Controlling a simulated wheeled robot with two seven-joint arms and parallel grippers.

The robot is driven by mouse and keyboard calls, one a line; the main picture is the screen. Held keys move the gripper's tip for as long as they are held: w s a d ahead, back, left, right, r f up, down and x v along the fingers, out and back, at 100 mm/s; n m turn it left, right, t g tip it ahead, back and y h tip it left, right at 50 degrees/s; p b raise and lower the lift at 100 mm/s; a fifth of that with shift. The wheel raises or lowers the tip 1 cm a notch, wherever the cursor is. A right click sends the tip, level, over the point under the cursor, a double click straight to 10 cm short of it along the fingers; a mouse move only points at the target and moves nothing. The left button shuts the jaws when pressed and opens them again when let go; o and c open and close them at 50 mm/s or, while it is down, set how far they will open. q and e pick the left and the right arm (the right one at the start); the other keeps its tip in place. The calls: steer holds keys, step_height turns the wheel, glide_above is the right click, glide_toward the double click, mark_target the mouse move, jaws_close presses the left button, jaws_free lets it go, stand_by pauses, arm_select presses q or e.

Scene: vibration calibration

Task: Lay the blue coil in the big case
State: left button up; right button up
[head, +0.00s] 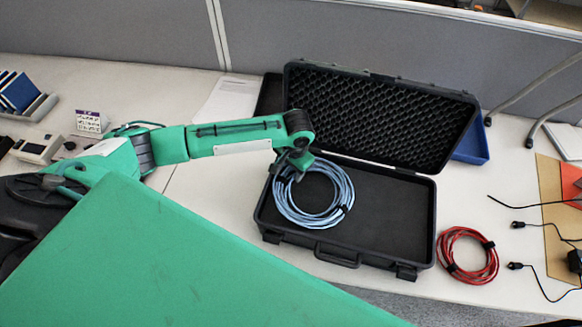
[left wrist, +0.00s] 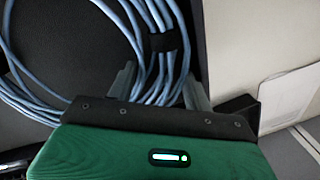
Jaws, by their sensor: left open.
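The blue coil (head: 347,199) lies in the left part of the open big case (head: 395,215), on its dark floor. It also shows in the left wrist view (left wrist: 143,20), with a black tie around its strands. My left gripper (head: 287,173) is over the coil's upper left side. In the left wrist view its two fingers (left wrist: 157,88) are apart, one on each side of the strands, and do not clamp them. The fingertips are partly hidden in the head view. My right gripper is not in view.
A red coil (head: 494,262) lies on the table right of the case. The case lid (head: 380,115) stands open at the back. A blue tray (head: 472,147) is behind it. Black cables (head: 535,235) lie at the far right. The case's right half is empty.

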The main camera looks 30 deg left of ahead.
arm_select(q)
step_height(320, 180, up, 12)
steer(key=d+b, duration=0.1)
steer(key=shift+s+d+b, duration=0.15)
steer(key=shift+b, duration=0.25)
stand_by(0.3)
steer(key=shift+f, duration=0.1)
